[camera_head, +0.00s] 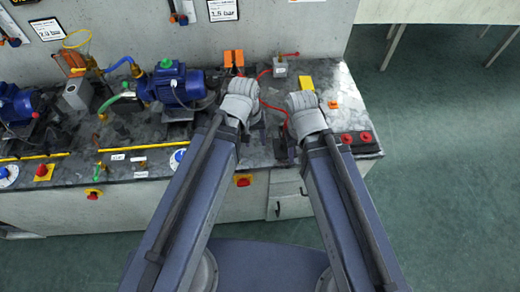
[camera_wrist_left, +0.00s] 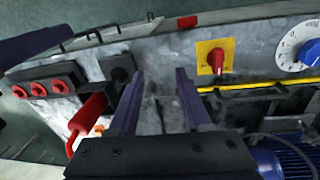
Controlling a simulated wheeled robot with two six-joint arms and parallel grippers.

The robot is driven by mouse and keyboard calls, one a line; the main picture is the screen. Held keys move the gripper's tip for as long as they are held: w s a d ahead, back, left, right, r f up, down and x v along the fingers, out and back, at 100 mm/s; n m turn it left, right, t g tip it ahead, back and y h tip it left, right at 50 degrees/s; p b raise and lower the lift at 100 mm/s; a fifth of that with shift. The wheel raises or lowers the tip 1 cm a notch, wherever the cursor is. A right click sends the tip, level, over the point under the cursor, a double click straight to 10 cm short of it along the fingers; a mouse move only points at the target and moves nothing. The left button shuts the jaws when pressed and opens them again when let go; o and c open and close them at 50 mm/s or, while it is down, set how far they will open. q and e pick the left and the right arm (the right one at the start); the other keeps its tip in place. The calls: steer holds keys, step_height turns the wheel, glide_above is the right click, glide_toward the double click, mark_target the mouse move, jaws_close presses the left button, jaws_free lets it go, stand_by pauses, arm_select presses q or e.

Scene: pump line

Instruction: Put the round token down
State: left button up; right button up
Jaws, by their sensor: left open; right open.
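I cannot make out a round token in either view. My left gripper (camera_wrist_left: 160,75) is open, its two dark fingers apart over the grey marbled bench top (camera_wrist_left: 160,52). No token shows between the fingers; a small dark mark lies on the bench there. In the head view my left arm's wrist hides most of that gripper. My right arm reaches over the bench's right part in the head view, and its grey wrist hides most of the right gripper.
A box with red buttons (camera_wrist_left: 45,88) stands left in the wrist view, near a red cylinder (camera_wrist_left: 92,118). A yellow plate with a red knob (camera_wrist_left: 215,58) and a blue-white dial (camera_wrist_left: 305,48) are right. A blue pump (camera_head: 178,85) stands left of my left arm.

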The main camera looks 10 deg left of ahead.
arm_select(q)
steer(key=s+m+y, duration=0.1)
steer(key=s+d+m, duration=0.1)
steer(key=m, duration=0.1)
steer(key=s+d+m+y, duration=0.1)
steer(key=m, duration=0.1)
steer(key=shift+s+g+y, duration=0.3)
steer(key=shift+s, duration=0.05)
stand_by(0.8)
